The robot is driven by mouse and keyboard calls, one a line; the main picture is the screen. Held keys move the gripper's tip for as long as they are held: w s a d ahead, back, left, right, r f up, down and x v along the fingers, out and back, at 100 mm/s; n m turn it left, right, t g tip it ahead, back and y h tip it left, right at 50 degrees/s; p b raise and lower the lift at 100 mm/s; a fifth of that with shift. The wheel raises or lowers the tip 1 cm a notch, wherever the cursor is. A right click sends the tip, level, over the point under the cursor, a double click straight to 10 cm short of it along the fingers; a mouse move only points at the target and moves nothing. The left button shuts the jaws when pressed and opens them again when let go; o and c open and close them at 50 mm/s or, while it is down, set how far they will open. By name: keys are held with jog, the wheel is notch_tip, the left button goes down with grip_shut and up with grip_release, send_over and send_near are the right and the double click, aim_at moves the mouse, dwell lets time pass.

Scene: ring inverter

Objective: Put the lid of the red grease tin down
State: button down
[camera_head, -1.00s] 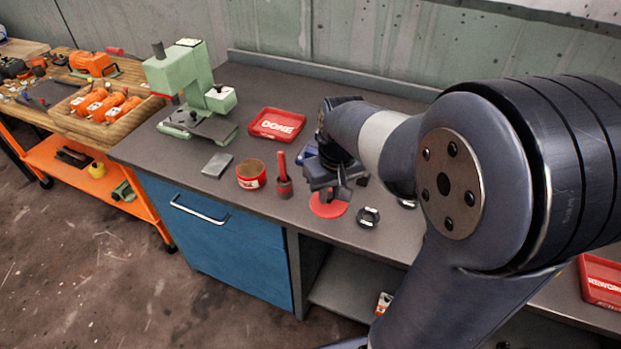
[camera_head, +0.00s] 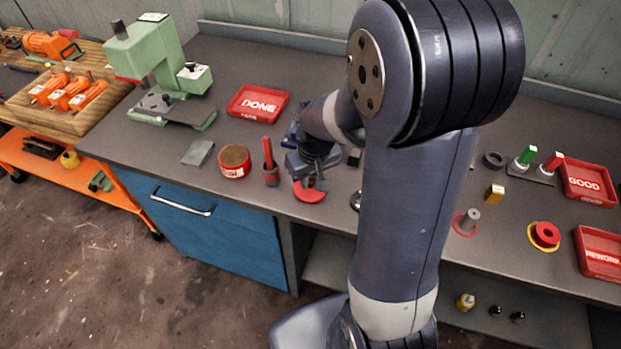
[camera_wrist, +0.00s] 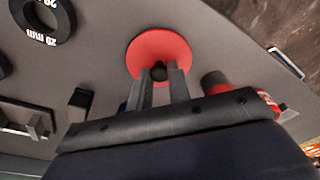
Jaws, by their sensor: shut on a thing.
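The lid (camera_head: 309,194) is a red disc over the bench, to the right of the tin. In the wrist view the lid (camera_wrist: 160,42) shows face-on with a dark knob between my fingertips. My gripper (camera_wrist: 160,76) is shut on this knob. In the head view my gripper (camera_head: 309,182) points down and hides part of the lid. I cannot tell whether the lid touches the bench. The red grease tin (camera_head: 234,172) stands upright and uncovered, with brown grease inside.
A brush in a dark cup (camera_head: 271,175) stands between tin and lid. A grey plate (camera_head: 198,153) lies left of the tin, and the red DONE tray (camera_head: 257,102) behind it. A black ring (camera_wrist: 43,22) lies near the lid. The bench's front edge is close to the lid.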

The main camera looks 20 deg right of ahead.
aim_at(314, 193)
jog(key=shift+f, duration=0.45)
jog(key=shift+f, duration=0.15)
jog(key=c, duration=1.3)
grip_release()
jog(key=r, duration=0.4)
jog(key=s+r, duration=0.1)
jog(key=r, duration=0.7)
jog(key=shift+s+d+r, duration=0.1)
jog(key=shift+s+d, duration=0.05)
jog(key=shift+s, duration=0.25)
